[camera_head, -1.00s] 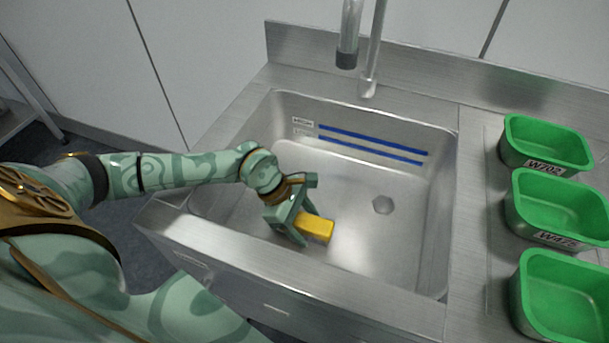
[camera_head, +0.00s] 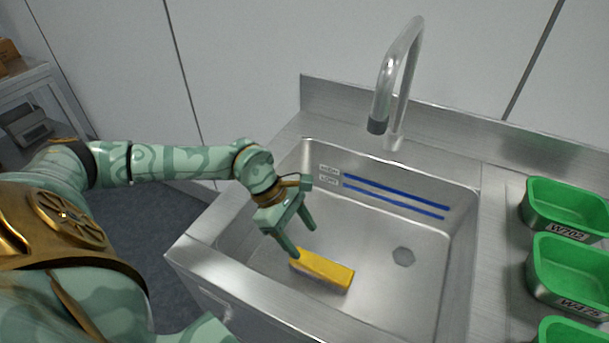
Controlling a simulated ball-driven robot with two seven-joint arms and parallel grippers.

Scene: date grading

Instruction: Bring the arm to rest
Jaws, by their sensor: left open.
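My left arm (camera_head: 185,164) reaches in from the left over the front left part of the steel sink (camera_head: 375,262). My left gripper (camera_head: 303,240) is open and empty, its fingers pointing down into the basin. A yellow block (camera_head: 322,270) lies on the basin floor just below and right of the fingertips. It looks apart from the fingers, though the near finger overlaps its left end in the picture. My right gripper is not in view.
A curved faucet (camera_head: 399,75) rises behind the basin. Green containers, one labelled W702 (camera_head: 558,232) and one labelled W475 (camera_head: 570,305), stand on the right counter. A shelf (camera_head: 25,72) stands far left.

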